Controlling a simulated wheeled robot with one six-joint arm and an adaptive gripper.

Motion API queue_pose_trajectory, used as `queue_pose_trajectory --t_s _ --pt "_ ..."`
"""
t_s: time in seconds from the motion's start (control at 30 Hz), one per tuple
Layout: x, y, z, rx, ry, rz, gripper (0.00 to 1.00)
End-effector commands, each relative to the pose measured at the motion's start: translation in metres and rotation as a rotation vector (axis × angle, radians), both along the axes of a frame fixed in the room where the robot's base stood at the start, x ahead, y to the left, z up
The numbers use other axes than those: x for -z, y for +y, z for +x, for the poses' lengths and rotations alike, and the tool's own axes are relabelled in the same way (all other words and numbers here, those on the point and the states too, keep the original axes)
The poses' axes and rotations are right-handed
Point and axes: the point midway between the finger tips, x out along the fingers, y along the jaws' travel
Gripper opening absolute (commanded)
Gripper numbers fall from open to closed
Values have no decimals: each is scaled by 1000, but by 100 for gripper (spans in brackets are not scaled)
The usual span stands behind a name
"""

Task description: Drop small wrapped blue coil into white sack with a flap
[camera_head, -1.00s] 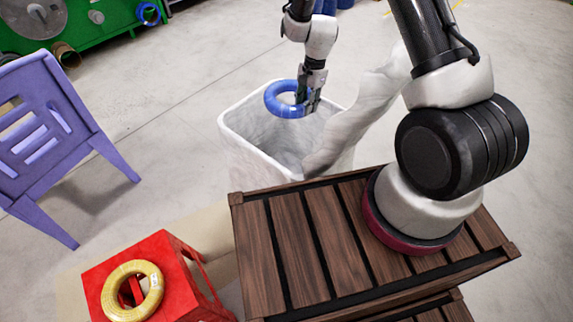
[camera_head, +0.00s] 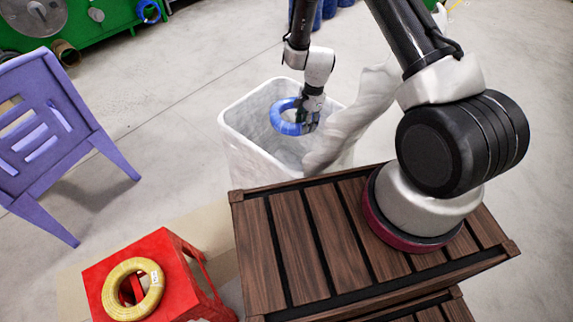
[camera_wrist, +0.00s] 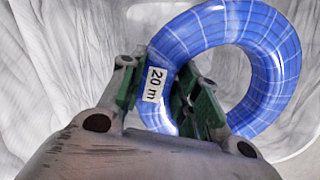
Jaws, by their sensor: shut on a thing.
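The small wrapped blue coil (camera_head: 283,117) is held in my gripper (camera_head: 308,122) at the mouth of the white sack with a flap (camera_head: 236,135). The sack stands open on the floor, its flap (camera_head: 350,120) rising on the right side. In the wrist view the coil (camera_wrist: 275,60) carries a "20 m" label, and the fingers of my gripper (camera_wrist: 170,100) are shut on its near side. The pale folded sack walls (camera_wrist: 60,60) surround the coil in that view. The coil appears within the sack's opening; its exact depth is hard to tell.
A slatted brown wooden crate (camera_head: 285,245) stands just in front of the sack. A red stool (camera_head: 190,290) with a yellow coil (camera_head: 112,300) is at lower left. A purple chair (camera_head: 60,110) stands at the left. Bare floor lies left of the sack.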

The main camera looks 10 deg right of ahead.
Motion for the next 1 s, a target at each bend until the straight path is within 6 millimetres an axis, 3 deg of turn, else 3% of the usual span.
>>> queue_pose_trajectory --t_s 0.1,0.13,0.23,0.67,1.0 --pt "-1 0 1 0 -1 0 0" --pt "-1 0 1 0 -1 0 37" --pt "-1 0 1 0 -1 0 56" --pt "-9 -1 1 0 -1 1 57" --pt "-79 -11 5 1 -5 1 57"
